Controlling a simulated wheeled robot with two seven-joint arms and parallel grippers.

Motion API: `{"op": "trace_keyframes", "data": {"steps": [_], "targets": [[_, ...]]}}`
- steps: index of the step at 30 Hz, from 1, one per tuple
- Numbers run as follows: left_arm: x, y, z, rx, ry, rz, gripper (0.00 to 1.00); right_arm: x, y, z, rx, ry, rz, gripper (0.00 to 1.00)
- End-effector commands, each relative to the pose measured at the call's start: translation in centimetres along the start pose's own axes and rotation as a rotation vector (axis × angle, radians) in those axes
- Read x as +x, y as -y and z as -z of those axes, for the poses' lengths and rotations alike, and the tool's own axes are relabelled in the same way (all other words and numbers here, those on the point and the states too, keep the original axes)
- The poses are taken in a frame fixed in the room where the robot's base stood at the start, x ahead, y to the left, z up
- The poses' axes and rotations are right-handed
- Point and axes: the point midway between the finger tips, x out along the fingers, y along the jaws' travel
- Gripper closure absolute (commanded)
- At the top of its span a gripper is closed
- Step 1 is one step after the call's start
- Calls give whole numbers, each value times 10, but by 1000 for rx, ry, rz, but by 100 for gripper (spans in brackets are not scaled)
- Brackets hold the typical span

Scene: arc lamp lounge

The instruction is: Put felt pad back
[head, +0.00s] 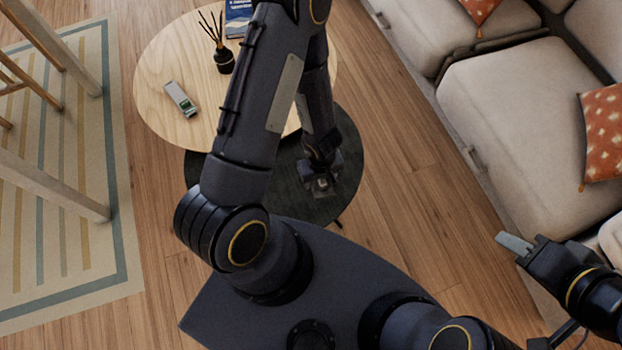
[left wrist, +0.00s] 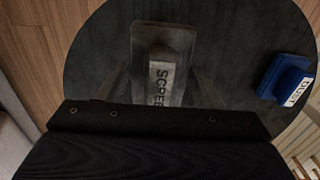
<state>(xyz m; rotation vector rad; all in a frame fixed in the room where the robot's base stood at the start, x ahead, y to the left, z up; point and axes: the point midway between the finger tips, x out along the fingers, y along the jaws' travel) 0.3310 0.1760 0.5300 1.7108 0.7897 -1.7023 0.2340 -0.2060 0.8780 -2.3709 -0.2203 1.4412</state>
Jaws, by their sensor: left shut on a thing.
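My left gripper (head: 322,188) reaches down over the dark round table (head: 349,128). In the left wrist view its fingers (left wrist: 168,92) are shut on a grey block (left wrist: 178,38) with a broad flat base and a white label starting "SCRE"; the gripper hides the rest. This block may be the felt pad, but I cannot tell for sure. I cannot tell whether it touches the tabletop. A blue block (left wrist: 283,74) labelled "DUST" sits apart from it, near the table's edge. My right gripper (head: 518,245) is out at the right, by the sofa, and its opening is unclear.
A light wooden round table (head: 160,62) overlaps the dark one. It holds a small grey and green object (head: 181,99), a reed diffuser (head: 223,60) and a blue book (head: 238,18). A beige sofa (head: 520,100) stands at right, a striped rug (head: 60,240) at left.

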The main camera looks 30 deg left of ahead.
Motion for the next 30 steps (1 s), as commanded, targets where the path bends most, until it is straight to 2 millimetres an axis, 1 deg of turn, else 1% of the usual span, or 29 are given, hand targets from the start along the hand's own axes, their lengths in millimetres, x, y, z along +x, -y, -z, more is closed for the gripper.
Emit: {"op": "trace_keyframes", "data": {"steps": [1,3,6,14,16,18,20,22,23,27,28,30], "targets": [[18,3,7,-3,3,2,59,9,-4,-4,0,0,0,64],[29,5,17,-3,3,2,59,12,-5,-6,0,1,0,64],[40,7,27,-1,2,1,59,15,-7,-8,0,1,0,64],[54,10,39,1,2,1,59,17,-8,-9,0,0,0,64],[64,12,43,0,3,2,59,21,-10,-11,0,0,0,64],[78,12,42,0,4,3,59,28,-13,-14,0,0,0,64],[86,11,42,2,4,1,59,31,-14,-16,0,0,0,64],[88,11,42,2,2,1,59,32,-14,-16,0,1,0,64],[88,11,42,2,1,1,61,31,-14,-16,0,1,0,64],[86,11,42,2,1,1,62,30,-14,-15,0,0,0,64],[87,11,42,2,1,1,38,30,-14,-15,0,0,0,64],[86,11,42,2,1,1,29,30,-14,-15,0,0,0,64]]}}
